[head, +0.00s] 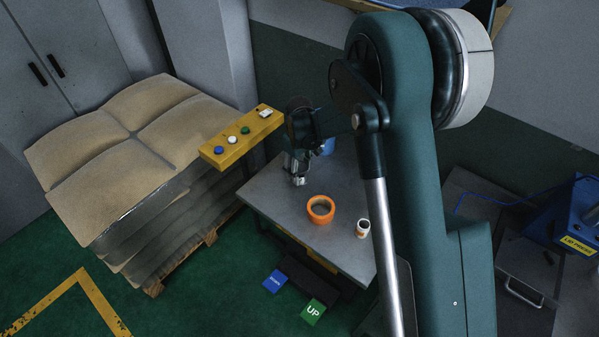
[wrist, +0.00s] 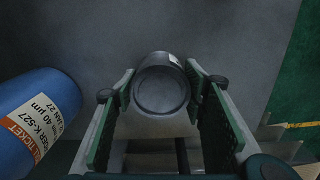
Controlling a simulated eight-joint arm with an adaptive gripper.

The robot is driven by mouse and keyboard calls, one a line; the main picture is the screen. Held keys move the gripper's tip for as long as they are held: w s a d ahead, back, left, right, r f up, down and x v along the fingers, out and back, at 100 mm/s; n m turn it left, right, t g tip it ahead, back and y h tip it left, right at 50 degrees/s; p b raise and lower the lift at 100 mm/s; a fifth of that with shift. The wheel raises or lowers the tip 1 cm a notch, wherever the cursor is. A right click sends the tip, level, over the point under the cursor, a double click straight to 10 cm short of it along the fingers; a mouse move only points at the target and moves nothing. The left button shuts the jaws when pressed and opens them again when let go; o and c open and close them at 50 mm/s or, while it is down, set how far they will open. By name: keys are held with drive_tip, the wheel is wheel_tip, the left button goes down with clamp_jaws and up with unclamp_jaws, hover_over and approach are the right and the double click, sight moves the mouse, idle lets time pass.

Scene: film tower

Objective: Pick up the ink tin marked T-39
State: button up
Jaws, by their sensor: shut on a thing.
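A dark grey cylindrical tin (wrist: 161,88) stands out in the wrist view, its round end facing the camera. A sliver of white label shows at its upper right edge; no marking can be read, so I cannot tell whether it is T-39. My gripper (wrist: 160,82) is shut on this tin, with a green-padded finger on each side. In the head view my gripper (head: 297,170) is low over the grey table's left part; the tin is hard to tell apart from the fingers there.
A blue can (wrist: 38,115) labelled K-527 is close on the left in the wrist view. On the table (head: 265,205) are an orange ring-shaped bowl (head: 320,209) and a white cup (head: 363,228). A yellow button box (head: 241,137) and stacked sacks (head: 125,135) are to the left.

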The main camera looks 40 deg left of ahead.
sight(300, 167)
drive_tip(key=shift+r, duration=5)
